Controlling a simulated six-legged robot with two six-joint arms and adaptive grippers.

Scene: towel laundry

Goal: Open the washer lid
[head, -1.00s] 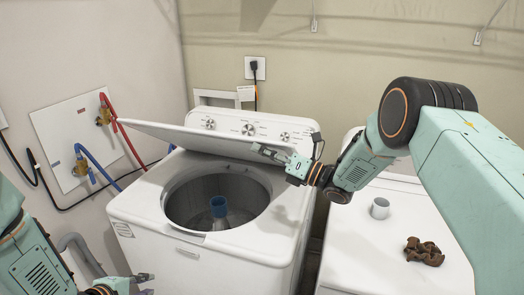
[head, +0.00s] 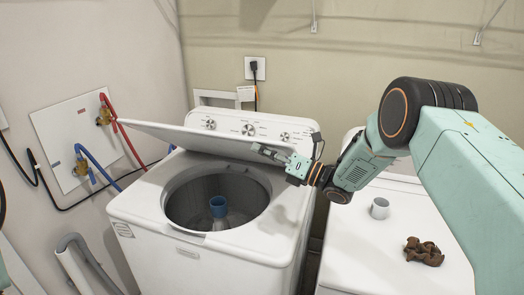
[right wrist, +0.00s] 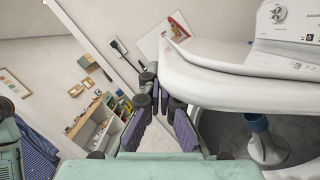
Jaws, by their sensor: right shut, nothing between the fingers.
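The white washer (head: 190,245) stands in the middle of the head view. Its lid (head: 190,138) is raised at a slant, with the front edge up and the drum opening uncovered. My right gripper (head: 264,151) is shut and empty at the right end of the lid, at its underside. In the right wrist view, the fingers of my right gripper (right wrist: 160,92) are beside the rounded edge of the lid (right wrist: 225,85). I cannot tell whether they touch it. My left gripper is out of the head view.
A blue-topped agitator (head: 218,206) stands in the drum. On the right, a white machine top (head: 350,255) carries a light cup (head: 380,208) and a crumpled brown cloth (head: 423,251). Red and blue hoses (head: 95,163) run at the left wall. A grey pipe (head: 75,255) is at lower left.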

